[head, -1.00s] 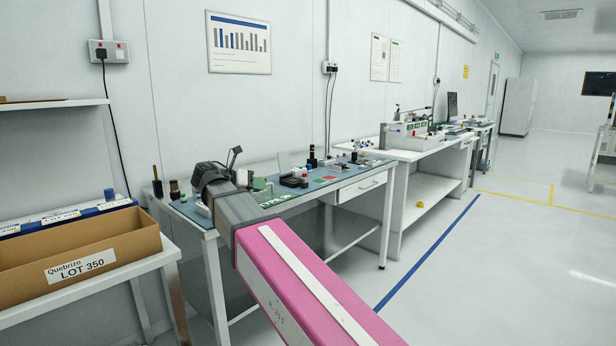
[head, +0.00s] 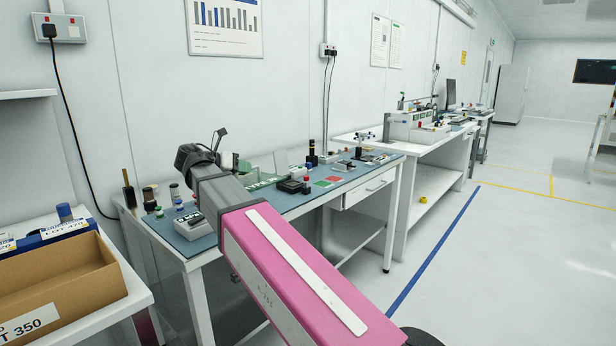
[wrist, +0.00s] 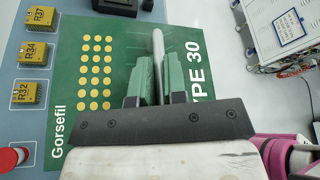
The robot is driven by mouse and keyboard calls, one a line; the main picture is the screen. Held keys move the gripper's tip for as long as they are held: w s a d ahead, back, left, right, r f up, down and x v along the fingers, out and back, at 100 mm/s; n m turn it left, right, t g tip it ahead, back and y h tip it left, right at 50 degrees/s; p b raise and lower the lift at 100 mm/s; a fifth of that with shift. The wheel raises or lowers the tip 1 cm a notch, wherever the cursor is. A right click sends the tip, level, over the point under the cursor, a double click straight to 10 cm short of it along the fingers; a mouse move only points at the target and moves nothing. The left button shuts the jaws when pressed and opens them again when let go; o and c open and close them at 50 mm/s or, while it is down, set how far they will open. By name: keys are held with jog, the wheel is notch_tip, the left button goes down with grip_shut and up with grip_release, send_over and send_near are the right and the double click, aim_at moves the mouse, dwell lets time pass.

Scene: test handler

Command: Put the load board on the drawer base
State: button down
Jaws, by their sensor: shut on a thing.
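A green board (wrist: 95,125) fills the middle of the wrist view, with rows of gold pads and the white words "Gorsefil" and "TYPE 30"; it looks like the load board. My gripper (wrist: 155,82) is shut on the pale upright handle (wrist: 158,45) of this board, one finger on each side. The gripper's body covers the board's near edge. Whether the board touches anything below, I cannot tell. I cannot make out the drawer base for certain in either view.
In the wrist view, yellow blocks (wrist: 33,53) and a red button (wrist: 12,158) lie left of the board; a white electronics box (wrist: 285,35) is at right. In the head view, a blue-matted bench (head: 300,200) holds small parts. A cardboard bin (head: 60,285) stands at lower left.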

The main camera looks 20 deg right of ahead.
aim_at(262, 177)
jog(key=w+a, duration=0.2)
jog(key=shift+w, duration=0.4)
jog(key=w+d+f, duration=0.2)
jog(key=d, duration=0.1)
jog(key=w+d+f, duration=0.2)
jog(key=d, duration=0.1)
jog(key=w+d+f, duration=0.2)
jog(key=d+f, duration=0.1)
jog(key=shift+w, duration=0.3)
jog(key=shift+f, duration=2)
jog(key=c, duration=1.2)
grip_release()
jog(key=shift+f, duration=0.1)
jog(key=shift+o, duration=0.2)
